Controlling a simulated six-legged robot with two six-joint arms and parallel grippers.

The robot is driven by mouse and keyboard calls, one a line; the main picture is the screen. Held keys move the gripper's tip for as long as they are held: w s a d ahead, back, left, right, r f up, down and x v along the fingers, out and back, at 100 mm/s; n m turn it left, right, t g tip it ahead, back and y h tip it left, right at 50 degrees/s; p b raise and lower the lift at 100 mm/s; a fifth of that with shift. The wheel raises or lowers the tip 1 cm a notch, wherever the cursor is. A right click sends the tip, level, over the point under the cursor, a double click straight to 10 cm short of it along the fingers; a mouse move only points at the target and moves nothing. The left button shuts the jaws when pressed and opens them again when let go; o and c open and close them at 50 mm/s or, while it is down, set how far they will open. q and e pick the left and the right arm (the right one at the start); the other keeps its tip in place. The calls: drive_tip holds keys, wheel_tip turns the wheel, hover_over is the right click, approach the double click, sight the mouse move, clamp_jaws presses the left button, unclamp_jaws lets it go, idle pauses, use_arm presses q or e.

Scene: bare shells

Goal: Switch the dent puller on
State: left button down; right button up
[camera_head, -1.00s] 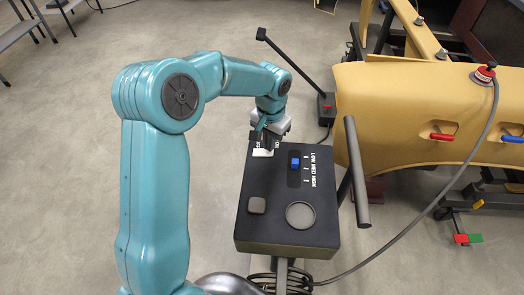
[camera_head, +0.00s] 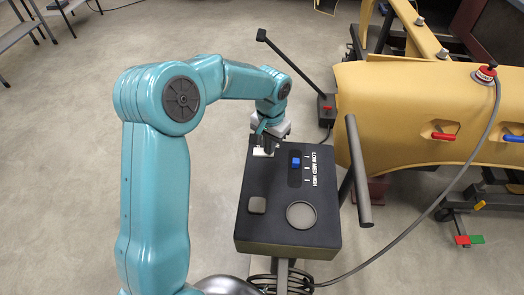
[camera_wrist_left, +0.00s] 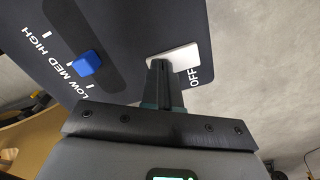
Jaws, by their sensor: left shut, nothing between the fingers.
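The dent puller's control box (camera_head: 277,190) is black with a dark, flat top. A white switch plate (camera_head: 262,153) sits at its far left corner, and it also shows in the left wrist view (camera_wrist_left: 183,55) with the word OFF beside it. My left gripper (camera_head: 264,146) is at this switch. In the left wrist view its closed, empty fingertips (camera_wrist_left: 160,64) overlap the plate's near edge, away from the OFF side. They hide part of the switch; I cannot tell whether they touch it or which way it is tipped. My right gripper is out of view.
A blue slider (camera_head: 296,162) stands beside LOW MED HIGH marks on the box. A dark post (camera_head: 357,170) rises at its right. A yellow car panel (camera_head: 405,100) and a grey cable (camera_head: 440,195) lie further right. Floor at the left is open.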

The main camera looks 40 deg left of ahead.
use_arm(q)
drive_tip(key=shift+f, duration=0.15)
drive_tip(key=shift+r+p, duration=0.7)
drive_tip(key=shift+r, duration=0.25)
drive_tip(key=shift+r+p, duration=1.9)
drive_tip(key=shift+r, duration=0.8)
drive_tip(key=shift+f, duration=0.15)
drive_tip(key=shift+s, duration=0.1)
